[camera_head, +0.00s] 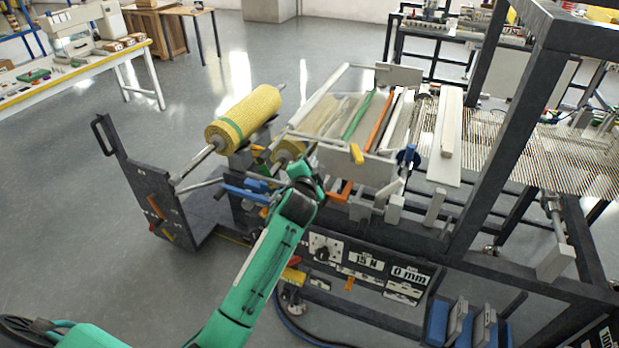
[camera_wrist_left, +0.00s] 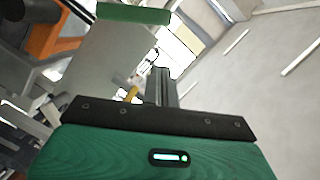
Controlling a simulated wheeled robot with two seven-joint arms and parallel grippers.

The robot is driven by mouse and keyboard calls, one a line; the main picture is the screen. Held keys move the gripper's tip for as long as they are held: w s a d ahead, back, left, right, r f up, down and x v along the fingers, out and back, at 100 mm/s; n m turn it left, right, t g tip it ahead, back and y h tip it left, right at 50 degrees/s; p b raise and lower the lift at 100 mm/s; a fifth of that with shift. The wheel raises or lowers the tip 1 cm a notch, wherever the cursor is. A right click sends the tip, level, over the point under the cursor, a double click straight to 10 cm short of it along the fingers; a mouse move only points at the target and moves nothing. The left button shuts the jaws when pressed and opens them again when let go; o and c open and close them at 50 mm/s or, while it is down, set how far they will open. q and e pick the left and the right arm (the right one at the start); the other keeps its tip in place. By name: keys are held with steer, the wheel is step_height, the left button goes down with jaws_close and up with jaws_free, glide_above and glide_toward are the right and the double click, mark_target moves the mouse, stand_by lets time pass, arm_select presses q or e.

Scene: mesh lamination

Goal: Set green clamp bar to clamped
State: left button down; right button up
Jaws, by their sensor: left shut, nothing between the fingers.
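A long green bar (camera_head: 358,115), which looks like the green clamp bar, lies slantwise on the pale web bed beside an orange bar (camera_head: 380,118). Whether it is clamped cannot be told. My left gripper (camera_head: 309,150) is near the front left of the bed, apart from the green bar; its fingers are small and partly hidden by my wrist in the head view. In the left wrist view its dark fingers (camera_wrist_left: 161,85) are together and empty. A green strip (camera_wrist_left: 133,13) tops a pale plate (camera_wrist_left: 115,55) there; I cannot tell which part it is.
A yellow mesh roll (camera_head: 250,112) with a green band sits on a shaft left of the bed. A yellow handle (camera_head: 356,153), a blue knob (camera_head: 408,154) and an orange block (camera_head: 341,191) are along the near side. A dark frame post (camera_head: 497,145) stands at right. Floor is clear at left.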

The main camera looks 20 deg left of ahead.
arm_select(q)
steer(key=v, duration=0.2)
steer(key=b+v, duration=0.1)
steer(key=v, duration=0.2)
steer(key=shift+s+d+r, duration=0.2)
steer(key=shift+d, duration=0.2)
arm_select(e)
steer(key=shift+w+a+f, duration=0.1)
steer(key=shift+a+f, duration=0.15)
steer(key=shift+f, duration=0.25)
steer(key=shift+a+f, duration=0.25)
steer(key=shift+f, duration=0.2)
